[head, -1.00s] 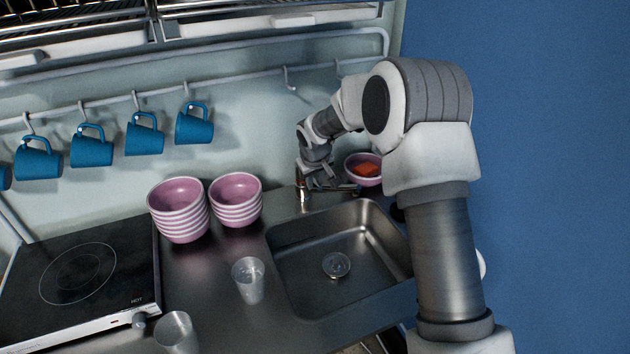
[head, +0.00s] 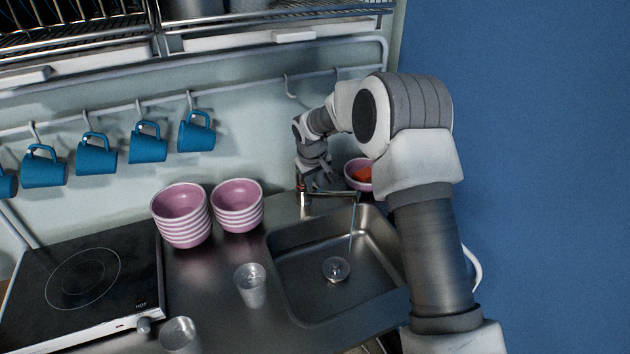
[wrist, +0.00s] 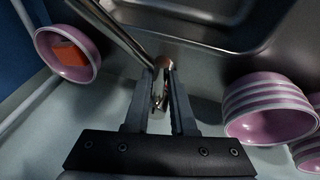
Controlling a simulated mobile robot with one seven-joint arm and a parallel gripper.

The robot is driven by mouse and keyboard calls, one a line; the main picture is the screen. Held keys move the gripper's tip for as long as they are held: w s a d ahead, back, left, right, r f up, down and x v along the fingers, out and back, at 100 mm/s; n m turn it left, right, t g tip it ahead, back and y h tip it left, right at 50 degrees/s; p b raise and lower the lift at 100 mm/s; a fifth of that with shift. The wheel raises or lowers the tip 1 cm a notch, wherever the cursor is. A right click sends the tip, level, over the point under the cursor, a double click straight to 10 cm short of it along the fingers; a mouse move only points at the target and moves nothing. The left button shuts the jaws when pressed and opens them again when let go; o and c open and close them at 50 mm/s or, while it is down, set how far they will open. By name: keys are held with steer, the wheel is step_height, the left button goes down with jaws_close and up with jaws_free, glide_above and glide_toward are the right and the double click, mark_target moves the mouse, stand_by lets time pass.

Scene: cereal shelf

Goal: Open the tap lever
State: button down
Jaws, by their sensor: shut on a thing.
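The metal tap (head: 303,197) stands at the back edge of the sink (head: 283,262), with its spout (head: 335,194) reaching right over the basin. A thin stream of water (head: 351,222) runs down from the spout end. In the wrist view the tap spout (wrist: 122,35) runs to the upper left. My gripper (wrist: 161,82) is at the top of the tap, its fingers closed in around the small tap lever (wrist: 158,101). In the head view my gripper (head: 308,180) is small and partly covers the lever.
A pink bowl with an orange thing (head: 358,174) stands right behind the tap. Stacked pink striped bowls (head: 240,205) stand to its left. Clear cups (head: 251,287) stand on the counter near the hob (head: 85,285). Blue mugs (head: 148,146) hang on a rail above.

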steer(key=shift+w+r+g+p, duration=0.1)
steer(key=shift+r+g+p, duration=0.15)
steer(key=shift+g+p, duration=0.05)
steer(key=c, duration=0.8)
jaws_free()
steer(key=shift+o, duration=0.2)
steer(key=shift+r, duration=0.1)
steer(key=b+v, duration=0.1)
steer(key=v, duration=1.1)
steer(key=shift+a, duration=0.25)
